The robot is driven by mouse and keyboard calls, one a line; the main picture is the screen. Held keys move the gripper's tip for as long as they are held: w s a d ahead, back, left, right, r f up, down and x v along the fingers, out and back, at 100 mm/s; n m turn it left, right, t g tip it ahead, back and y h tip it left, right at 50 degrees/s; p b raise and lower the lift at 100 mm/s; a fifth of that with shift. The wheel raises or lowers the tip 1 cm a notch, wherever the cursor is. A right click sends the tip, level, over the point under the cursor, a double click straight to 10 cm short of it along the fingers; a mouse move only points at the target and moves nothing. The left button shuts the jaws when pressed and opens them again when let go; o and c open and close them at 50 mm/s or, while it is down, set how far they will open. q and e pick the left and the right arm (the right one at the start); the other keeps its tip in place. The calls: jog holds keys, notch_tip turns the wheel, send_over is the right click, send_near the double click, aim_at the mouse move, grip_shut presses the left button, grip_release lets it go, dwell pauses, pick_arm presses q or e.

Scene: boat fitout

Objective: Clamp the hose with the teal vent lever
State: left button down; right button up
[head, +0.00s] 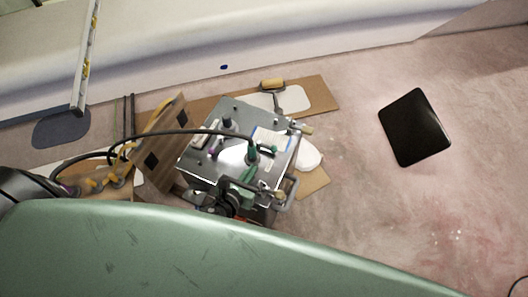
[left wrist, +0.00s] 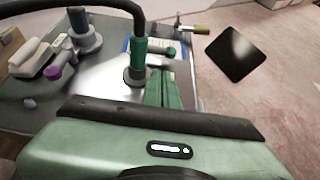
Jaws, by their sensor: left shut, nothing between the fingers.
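The black hose (head: 185,133) arches over a metal box and ends in a teal cuff (left wrist: 139,60), upright at a round grey fitting (left wrist: 135,76). Whether the cuff is fully seated cannot be told. A small teal lever (left wrist: 164,51) lies low beside the cuff, on its right in the left wrist view. My left gripper (head: 246,175) is over the box top, close to the cuff. Its green fingers (left wrist: 164,85) are together and empty, just right of and nearer than the cuff in the left wrist view. My right gripper is not in view.
The metal box top (head: 203,166) also carries a dark post (left wrist: 78,22) and a purple-tipped part (left wrist: 54,72).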

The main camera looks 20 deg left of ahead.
aim_at(269, 148)
pick_arm(q)
jog(key=x, duration=1)
jog(key=shift+w+r, duration=0.25)
jog(key=shift+r, duration=0.15)
jog(key=shift+w, duration=0.2)
jog(key=shift+w+d, duration=0.2)
jog(key=shift+d, duration=0.1)
